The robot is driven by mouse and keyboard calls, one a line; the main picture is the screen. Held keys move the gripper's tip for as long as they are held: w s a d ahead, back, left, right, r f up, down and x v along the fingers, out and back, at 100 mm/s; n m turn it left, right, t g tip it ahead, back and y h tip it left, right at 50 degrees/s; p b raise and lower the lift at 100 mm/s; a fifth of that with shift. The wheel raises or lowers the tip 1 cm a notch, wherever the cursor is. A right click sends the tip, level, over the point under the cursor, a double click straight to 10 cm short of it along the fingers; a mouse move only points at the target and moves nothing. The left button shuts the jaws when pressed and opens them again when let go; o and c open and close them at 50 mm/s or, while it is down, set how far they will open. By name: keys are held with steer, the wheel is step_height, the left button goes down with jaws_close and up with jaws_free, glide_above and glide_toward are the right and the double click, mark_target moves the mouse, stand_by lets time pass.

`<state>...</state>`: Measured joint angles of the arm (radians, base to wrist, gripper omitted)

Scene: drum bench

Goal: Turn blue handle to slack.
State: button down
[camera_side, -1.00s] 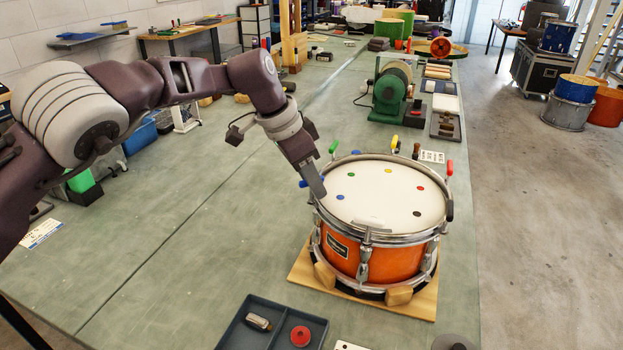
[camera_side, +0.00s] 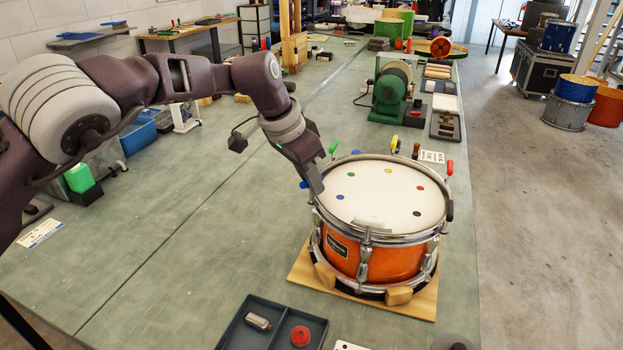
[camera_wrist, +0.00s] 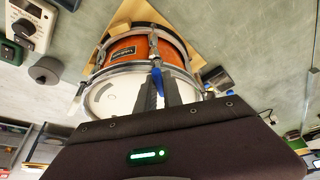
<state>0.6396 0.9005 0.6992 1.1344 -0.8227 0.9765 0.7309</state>
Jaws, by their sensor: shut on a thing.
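The orange drum (camera_side: 390,264) stands upright on a wooden board, with a white head and several coloured handles around its rim. My gripper (camera_side: 318,188) is at the left side of the rim, pointing down. A small part of the blue handle (camera_side: 304,184) shows beside the fingers. In the wrist view, the blue handle (camera_wrist: 157,80) shows between the two dark fingers of my gripper (camera_wrist: 158,85), which is shut on it. The drum (camera_wrist: 130,50) is also in that view. The fingers hide part of the handle, and its exact angle is hard to tell.
Green (camera_side: 333,146), yellow (camera_side: 394,142), red (camera_side: 450,168) and black (camera_side: 449,211) handles stand around the rim. A dark tray (camera_side: 245,338) with small parts lies in front. A green machine (camera_side: 390,98) stands behind.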

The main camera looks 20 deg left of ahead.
steer(key=n+y, duration=0.1)
steer(key=n, duration=0.2)
steer(key=n+t+y, duration=0.1)
steer(key=n, duration=0.2)
steer(key=n+y, duration=0.1)
steer(key=n, duration=0.2)
steer(key=n+y, duration=0.1)
steer(key=n, duration=0.1)
steer(key=shift+n+y, duration=0.3)
steer(key=shift+n, duration=0.1)
steer(key=shift+g, duration=0.3)
steer(key=c, duration=1.5)
jaws_free()
steer(key=v, duration=0.7)
steer(key=shift+o, duration=0.3)
